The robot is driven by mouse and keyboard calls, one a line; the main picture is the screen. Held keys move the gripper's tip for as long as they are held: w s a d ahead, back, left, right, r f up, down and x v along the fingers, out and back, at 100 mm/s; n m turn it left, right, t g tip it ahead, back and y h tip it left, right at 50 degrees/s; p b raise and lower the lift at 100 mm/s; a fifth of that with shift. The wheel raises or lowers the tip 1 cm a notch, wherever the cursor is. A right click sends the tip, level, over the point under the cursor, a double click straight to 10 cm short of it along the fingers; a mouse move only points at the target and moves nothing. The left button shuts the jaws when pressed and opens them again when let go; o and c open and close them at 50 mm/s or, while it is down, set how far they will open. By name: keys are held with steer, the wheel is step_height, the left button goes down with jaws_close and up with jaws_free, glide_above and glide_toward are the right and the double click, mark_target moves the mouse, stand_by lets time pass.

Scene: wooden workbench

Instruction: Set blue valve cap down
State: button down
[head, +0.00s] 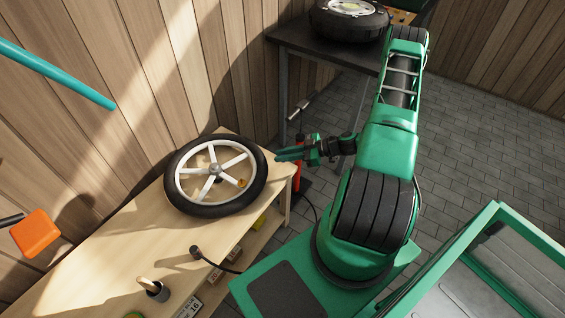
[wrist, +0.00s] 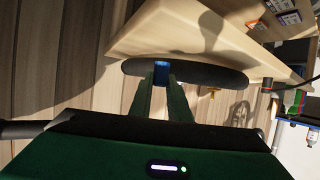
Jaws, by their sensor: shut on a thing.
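The blue valve cap (wrist: 161,68) is between my fingertips in the wrist view. My gripper (wrist: 162,78) is shut on it. In the head view my gripper (head: 284,155) is at the right end of the bench, just right of the wheel; the cap cannot be made out there. The spoked wheel has a black tyre (head: 205,209) and lies on the wooden workbench (head: 125,240). In the wrist view the tyre (wrist: 210,72) shows as a dark band behind the cap. I cannot tell the gap between cap and tyre or bench.
A small brass-coloured piece (head: 241,183) shows within the wheel. A black hose end (head: 196,251) and a dark cup (head: 157,291) are on the bench. A red cylinder (head: 299,172) stands beyond its right end. A dark table (head: 300,38) is behind.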

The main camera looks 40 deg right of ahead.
mark_target(283, 167)
steer(key=shift+f, duration=1.95)
steer(key=c, duration=1.7)
jaws_free()
steer(key=shift+o, duration=0.2)
